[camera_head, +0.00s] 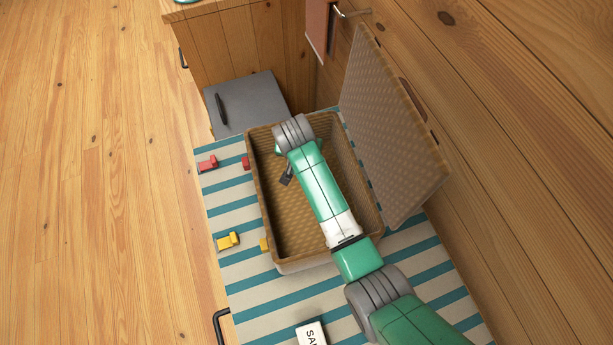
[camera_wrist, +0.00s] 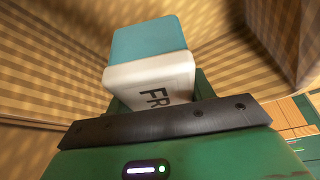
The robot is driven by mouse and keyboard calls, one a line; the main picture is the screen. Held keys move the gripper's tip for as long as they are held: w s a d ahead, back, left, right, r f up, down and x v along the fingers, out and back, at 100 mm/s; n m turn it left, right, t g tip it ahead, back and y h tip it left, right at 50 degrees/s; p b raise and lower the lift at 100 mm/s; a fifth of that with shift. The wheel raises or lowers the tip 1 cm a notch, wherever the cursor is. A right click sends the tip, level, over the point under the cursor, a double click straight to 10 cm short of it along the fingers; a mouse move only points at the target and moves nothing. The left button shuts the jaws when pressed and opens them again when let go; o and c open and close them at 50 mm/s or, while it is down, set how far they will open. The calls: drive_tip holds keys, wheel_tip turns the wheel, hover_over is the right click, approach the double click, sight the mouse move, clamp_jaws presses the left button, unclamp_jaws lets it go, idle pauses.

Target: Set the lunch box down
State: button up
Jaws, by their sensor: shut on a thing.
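A lunch box (camera_wrist: 150,45) with a teal part and a white part lettered "FR" is held in my gripper (camera_wrist: 157,100) in the wrist view. My gripper is shut on its white end, and wicker walls surround it. In the head view my arm reaches into an open wicker basket (camera_head: 290,226), and a small dark part of my gripper (camera_head: 287,178) shows inside it. The lunch box is hidden there by my arm. Whether it touches the basket floor I cannot tell.
The basket's raised lid (camera_head: 385,130) leans near the wooden wall. A white box lettered "SAN" (camera_head: 311,333) lies on the striped cloth (camera_head: 235,200). Red (camera_head: 208,163) and yellow (camera_head: 228,240) pieces lie left of the basket. A grey chest (camera_head: 250,98) stands behind.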

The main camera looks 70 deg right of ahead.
wheel_tip(320, 180, down, 8)
drive_tip(key=shift+b, duration=0.5)
drive_tip(key=shift+f, duration=0.15)
drive_tip(key=o, duration=1.1)
drive_tip(key=p+v, duration=0.2)
drive_tip(key=v, duration=1)
drive_tip(key=shift+r, duration=0.2)
